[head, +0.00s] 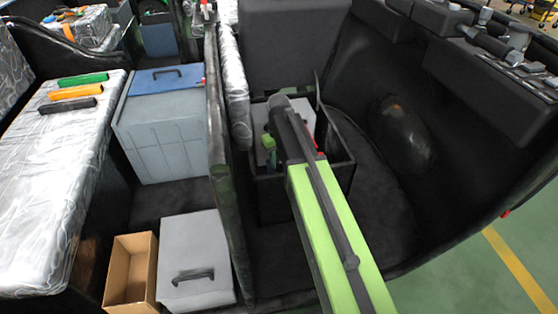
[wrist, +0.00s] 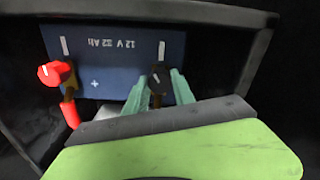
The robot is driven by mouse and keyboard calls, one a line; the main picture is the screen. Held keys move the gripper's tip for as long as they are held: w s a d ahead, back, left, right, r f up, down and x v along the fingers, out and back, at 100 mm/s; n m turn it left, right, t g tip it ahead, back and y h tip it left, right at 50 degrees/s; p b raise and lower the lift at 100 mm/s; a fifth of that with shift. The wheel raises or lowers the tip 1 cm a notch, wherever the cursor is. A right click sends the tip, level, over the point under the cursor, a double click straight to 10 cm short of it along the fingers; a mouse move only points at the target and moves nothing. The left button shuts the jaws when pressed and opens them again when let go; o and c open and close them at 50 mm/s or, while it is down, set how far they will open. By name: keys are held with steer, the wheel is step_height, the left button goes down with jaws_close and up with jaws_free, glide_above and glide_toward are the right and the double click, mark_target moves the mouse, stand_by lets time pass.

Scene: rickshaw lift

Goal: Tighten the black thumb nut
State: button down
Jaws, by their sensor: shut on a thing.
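The wrist view shows a dark blue battery (wrist: 112,62) marked "12 V" and a plus sign, its lettering upside down. The black thumb nut (wrist: 158,80) is at the battery's near edge, on the right half. My gripper (wrist: 158,88) has its two pale green fingers on either side of the nut and is shut on it. A red knob (wrist: 50,73) with a red lead below it is on the left. In the head view my arm reaches into a dark box and hides the nut.
The dark box (head: 342,170) has walls close around the battery. Left of a dark partition (head: 216,150) are a grey-blue bin (head: 160,135), a grey case (head: 195,260) and an open cardboard box (head: 130,270). Coloured bars lie on a silvery bench (head: 45,180).

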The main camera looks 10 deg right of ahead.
mark_target(279, 161)
steer(key=shift+m, duration=2.9)
steer(key=c, duration=1.1)
jaws_free()
steer(key=shift+o, duration=0.2)
step_height(279, 161, up, 18)
steer(key=p, duration=1.7)
steer(key=shift+f, duration=0.25)
